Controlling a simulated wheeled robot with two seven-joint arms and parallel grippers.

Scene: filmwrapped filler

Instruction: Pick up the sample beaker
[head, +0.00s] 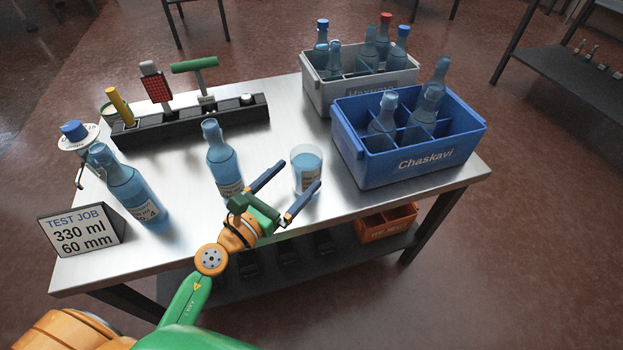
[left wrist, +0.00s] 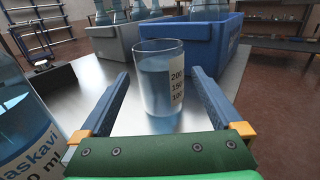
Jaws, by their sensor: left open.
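The sample beaker (head: 306,170) is a clear cylinder of bluish glass with a white scale label. It stands upright on the metal table (head: 285,135) near the front edge. My left gripper (head: 286,188) is open and points at the beaker, one finger towards each side of it. In the left wrist view the beaker (left wrist: 161,80) stands upright just ahead, between the lines of the two open fingers (left wrist: 160,105), with its label reading 200, 150 and 100. I see no contact between fingers and beaker. My right gripper is not in view.
A blue bottle (head: 222,160) stands close left of the beaker; another bottle (head: 128,185) stands farther left by a "TEST JOB" sign (head: 82,231). A blue crate (head: 410,150) stands right, a grey crate (head: 355,92) behind it. A black tool rack (head: 190,124) is at the back left.

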